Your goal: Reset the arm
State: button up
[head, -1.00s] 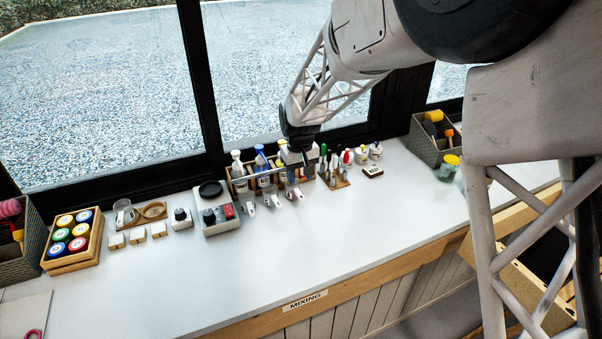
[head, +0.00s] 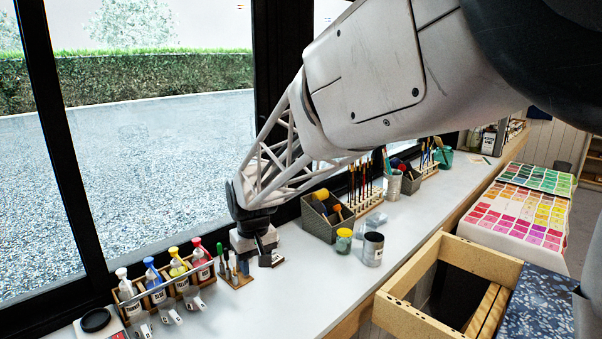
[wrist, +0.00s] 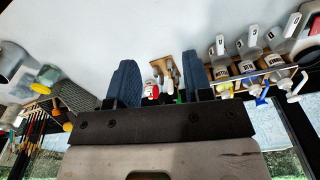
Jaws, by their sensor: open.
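My gripper (head: 266,256) is above the white bench at the right end of the bottle rack, just beyond the small tool stand (head: 236,278). In the wrist view my gripper (wrist: 160,78) shows two blue padded fingers spread apart, with nothing held between them. The tool stand (wrist: 165,66) and a red-and-white cap (wrist: 152,91) show in the gap, beyond the fingers. My arm comes in from the upper right of the head view.
A rack holds white, blue, yellow (head: 180,268) and red-topped bottles to the left. To the right stand a dark grey bin (head: 322,222), a yellow-lidded jar (head: 343,240) and a metal can (head: 373,249). An open wooden drawer (head: 440,245) juts out at the front.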

jog(key=s+d+r+m+t, duration=0.15)
jog(key=s+d+r, duration=0.25)
jog(key=s+d, duration=0.7)
jog(key=s+d+r+m, duration=0.3)
jog(key=s+d, duration=0.6)
jog(key=d, duration=0.4)
jog(key=s+d+f+m, duration=0.1)
jog(key=s+d+m, duration=0.1)
jog(key=s+d, duration=0.3)
jog(key=s, duration=0.4)
jog(key=shift+s+d+f+h, duration=0.2)
jog(key=shift+s+d+h, duration=0.1)
jog(key=shift+s, duration=0.1)
